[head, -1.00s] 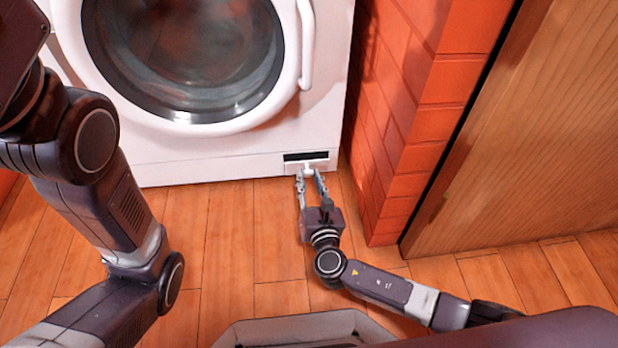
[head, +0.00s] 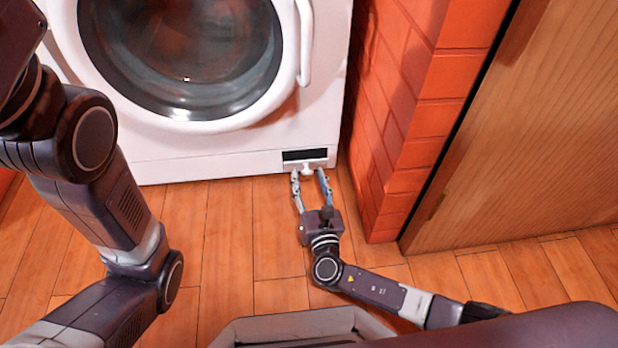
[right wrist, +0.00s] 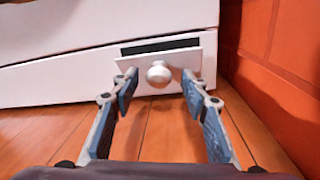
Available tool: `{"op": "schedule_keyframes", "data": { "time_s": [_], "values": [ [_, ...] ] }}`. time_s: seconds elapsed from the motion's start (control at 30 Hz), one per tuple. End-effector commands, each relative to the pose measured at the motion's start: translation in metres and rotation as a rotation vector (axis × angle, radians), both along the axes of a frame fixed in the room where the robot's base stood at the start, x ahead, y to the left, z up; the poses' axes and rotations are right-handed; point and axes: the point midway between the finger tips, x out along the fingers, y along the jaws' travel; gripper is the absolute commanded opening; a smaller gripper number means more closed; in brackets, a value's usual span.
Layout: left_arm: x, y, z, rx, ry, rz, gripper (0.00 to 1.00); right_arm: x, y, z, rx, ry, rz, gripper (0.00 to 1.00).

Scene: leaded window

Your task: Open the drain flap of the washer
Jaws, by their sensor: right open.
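The white washer (head: 215,155) stands at the top of the head view, its round door closed. Its drain flap (head: 318,163), at the lower right of the front, is tilted out at the top, with a dark gap above it. The flap (right wrist: 190,62) has a round white knob (right wrist: 159,74). My right gripper (head: 309,174) is open in front of the flap, near the floor. In the right wrist view its fingertips (right wrist: 159,78) are spread on either side of the knob, apart from it. My left gripper is out of view; only my left arm shows.
A red brick wall (head: 400,120) rises close to the right of the washer and flap. A wooden panel (head: 530,140) stands farther right. The wooden floor (head: 235,230) before the washer is clear.

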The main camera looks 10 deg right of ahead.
Motion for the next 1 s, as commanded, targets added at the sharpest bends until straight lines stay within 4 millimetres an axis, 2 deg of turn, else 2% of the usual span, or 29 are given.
{"op": "schedule_keyframes", "data": {
  "time_s": [0.13, 0.27, 0.73, 1.0],
  "values": [
    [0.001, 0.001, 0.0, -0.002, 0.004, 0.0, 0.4, 0.0, 0.001, 0.002, 0.001, 0.0, 0.001, 0.42],
    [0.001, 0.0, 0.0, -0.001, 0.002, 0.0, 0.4, 0.0, 0.001, 0.013, 0.003, 0.0, 0.001, 0.42],
    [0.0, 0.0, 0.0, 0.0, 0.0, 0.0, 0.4, 0.0, 0.0, 0.088, 0.003, -0.001, 0.0, 0.42],
    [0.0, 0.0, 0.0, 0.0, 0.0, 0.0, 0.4, 0.0, 0.0, 0.1, 0.0, 0.001, -0.001, 0.42]
  ]
}}
